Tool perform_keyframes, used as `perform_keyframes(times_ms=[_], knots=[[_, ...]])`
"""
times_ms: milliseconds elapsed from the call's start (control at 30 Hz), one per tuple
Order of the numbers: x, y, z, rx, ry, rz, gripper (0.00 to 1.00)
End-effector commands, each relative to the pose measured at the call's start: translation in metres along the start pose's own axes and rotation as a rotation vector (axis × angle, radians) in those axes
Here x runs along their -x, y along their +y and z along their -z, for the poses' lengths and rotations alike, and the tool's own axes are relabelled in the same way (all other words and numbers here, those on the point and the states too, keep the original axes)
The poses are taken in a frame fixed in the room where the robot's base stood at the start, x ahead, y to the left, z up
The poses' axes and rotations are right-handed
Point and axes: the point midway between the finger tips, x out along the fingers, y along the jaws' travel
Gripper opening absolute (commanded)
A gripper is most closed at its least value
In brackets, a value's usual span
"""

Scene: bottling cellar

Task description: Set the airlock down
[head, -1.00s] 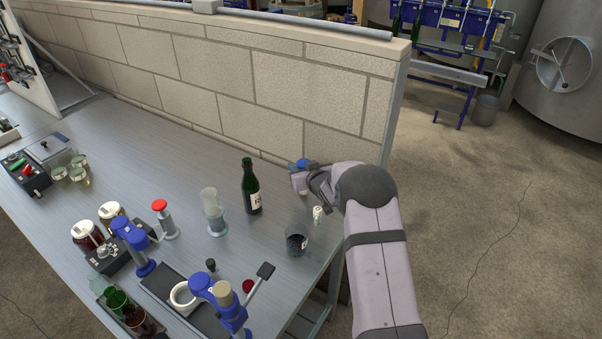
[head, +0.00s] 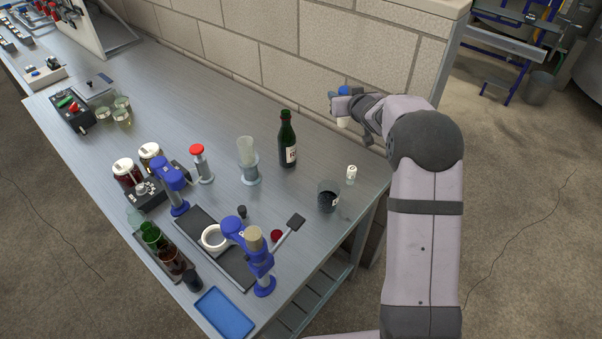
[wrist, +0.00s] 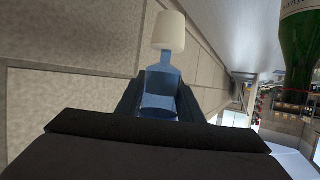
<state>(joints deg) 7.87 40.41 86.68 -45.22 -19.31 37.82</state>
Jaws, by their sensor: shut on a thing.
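The airlock is a clear blue piece with a cream-white bung (head: 343,122). My gripper (head: 341,104) is shut on it and holds it near the block wall, right of the green bottle, with the bung hanging down. In the wrist view the airlock's blue body (wrist: 160,78) sits between the two dark fingers, and the bung (wrist: 169,31) sticks out beyond them. The airlock appears to be above the bench (head: 222,110); the exact gap beneath it cannot be told.
The green bottle (head: 287,142) stands nearest my gripper. A dark-filled glass (head: 327,197) and a small white-labelled vial (head: 351,174) stand near the bench's right edge. The block wall (head: 290,58) runs along the back. Bare bench top lies between bottle and vial.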

Motion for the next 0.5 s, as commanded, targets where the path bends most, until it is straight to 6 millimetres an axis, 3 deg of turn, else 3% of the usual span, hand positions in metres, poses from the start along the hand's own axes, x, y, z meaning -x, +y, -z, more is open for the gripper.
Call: perform_keyframes(times_ms=[33,267,500], knots=[[0.004,0.000,0.011,0.003,0.006,-0.002,0.11],[0.012,0.000,0.030,0.002,0.004,-0.001,0.11],[0.032,-0.043,0.024,0.055,-0.002,0.101,0.11]])
